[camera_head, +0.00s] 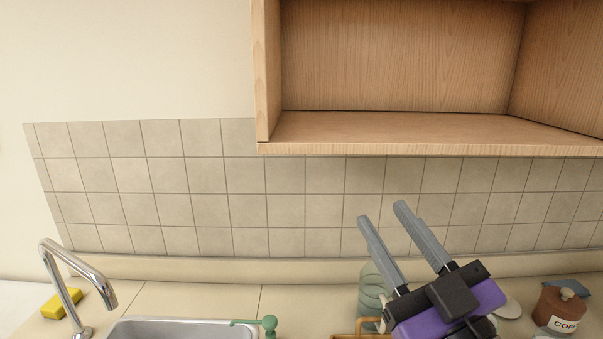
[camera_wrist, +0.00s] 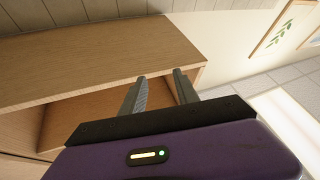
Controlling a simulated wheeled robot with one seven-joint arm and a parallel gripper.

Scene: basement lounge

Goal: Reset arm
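My gripper (camera_head: 381,212) is purple and black with two grey fingers. In the head view it is at the lower right, in front of the tiled wall and below the wooden shelf. Its fingers point up and to the left, with a clear gap between them and nothing held. In the wrist view the two fingers (camera_wrist: 158,77) also stand apart and empty, with the wooden cabinet beyond them.
An open, empty wooden cabinet (camera_head: 400,148) hangs above my gripper. On the counter are a sink (camera_head: 180,327), a faucet (camera_head: 75,290), a yellow sponge (camera_head: 62,303), a green glass jar (camera_head: 372,290) and a brown coffee canister (camera_head: 559,308). The left wall area is clear.

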